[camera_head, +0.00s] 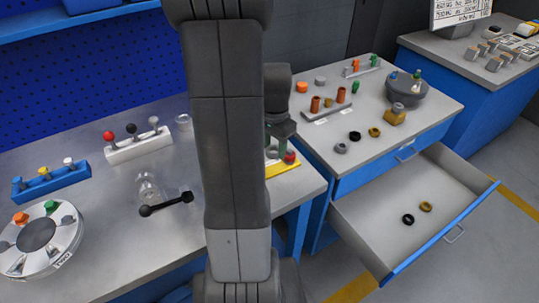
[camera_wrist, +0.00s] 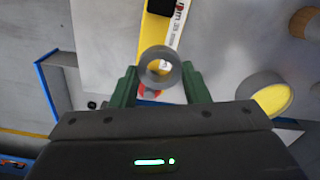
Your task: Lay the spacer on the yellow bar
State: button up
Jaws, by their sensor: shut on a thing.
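My gripper (camera_wrist: 160,75) has green fingers, shut on a grey ring-shaped spacer (camera_wrist: 177,70) in the wrist view. The yellow bar (camera_wrist: 153,31) lies beyond the spacer in that view, with yellow showing through the ring's hole. A black piece and a red piece show along the bar. In the head view the yellow bar (camera_head: 284,170) is at the bench's right end, with a red knob on it. My arm hides its left part. The gap between spacer and bar is unclear.
An open drawer (camera_head: 350,220) holds a black and a brass ring. Several rings and parts stand on the blue cabinet's top (camera_head: 325,140). A round dial-like holder (camera_head: 68,254) and a black lever (camera_head: 166,204) are on the left bench. A round yellow-faced part (camera_wrist: 272,98) is right of my gripper.

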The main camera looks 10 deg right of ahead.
aim_at(274, 165)
jog(key=shift+f, duration=2.45)
jog(key=shift+f, duration=0.15)
jog(key=o, duration=1)
notch_tip(274, 165, up, 12)
jog(key=shift+r, duration=0.2)
